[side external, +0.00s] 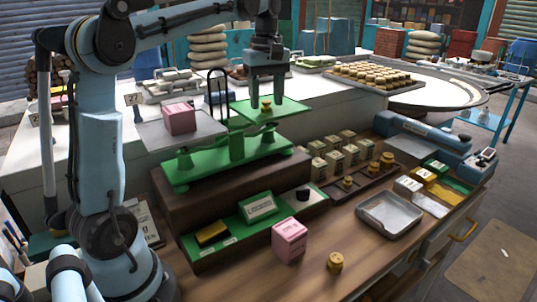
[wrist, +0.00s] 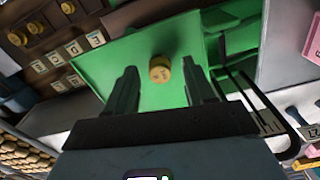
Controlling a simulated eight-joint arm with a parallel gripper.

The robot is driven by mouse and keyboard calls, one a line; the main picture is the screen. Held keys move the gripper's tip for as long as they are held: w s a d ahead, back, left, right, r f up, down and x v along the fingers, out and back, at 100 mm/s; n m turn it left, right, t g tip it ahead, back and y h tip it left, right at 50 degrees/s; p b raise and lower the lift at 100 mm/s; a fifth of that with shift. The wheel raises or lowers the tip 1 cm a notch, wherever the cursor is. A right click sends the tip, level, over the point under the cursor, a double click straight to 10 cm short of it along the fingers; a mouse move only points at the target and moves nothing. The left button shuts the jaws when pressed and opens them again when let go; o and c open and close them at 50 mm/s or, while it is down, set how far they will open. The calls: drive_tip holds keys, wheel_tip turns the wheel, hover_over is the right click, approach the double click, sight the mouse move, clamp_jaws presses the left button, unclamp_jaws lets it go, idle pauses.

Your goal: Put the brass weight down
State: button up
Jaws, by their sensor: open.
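A small brass weight (side external: 266,105) stands on the green right-hand pan (side external: 290,107) of a green balance scale (side external: 235,150). In the wrist view the weight (wrist: 160,68) sits on the green pan (wrist: 110,65) and shows between my two fingers, touching neither as far as I can see. My gripper (side external: 267,92) is open and empty, pointing down just above the weight. It also shows in the wrist view (wrist: 165,85). A pink box (side external: 180,118) stands on the grey left-hand pan (side external: 150,133) of the scale.
Another brass weight (side external: 335,262) and a pink box (side external: 290,240) stand on the wooden counter in front. A rack (side external: 365,182) of brass weights and several small boxes (side external: 340,155) are right of the scale. An empty metal tray (side external: 390,215) lies at front right.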

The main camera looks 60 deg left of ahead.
sight(268, 102)
drive_tip(key=shift+r, duration=3.8)
drive_tip(key=shift+d+m, duration=0.3)
drive_tip(key=shift+d, duration=0.05)
drive_tip(key=s+d+f+m+t, duration=0.3)
drive_tip(key=s+d+f+m, duration=0.2)
drive_tip(key=d+f+m, duration=0.2)
drive_tip(key=s+d+f+m+t, duration=0.4)
drive_tip(key=d+f+m, duration=0.3)
drive_tip(key=f, duration=0.5)
drive_tip(key=shift+s+d+f+m, duration=0.25)
drive_tip(key=shift+s+d+m, duration=0.25)
drive_tip(key=shift+m, duration=0.3)
drive_tip(key=shift+a, duration=0.1)
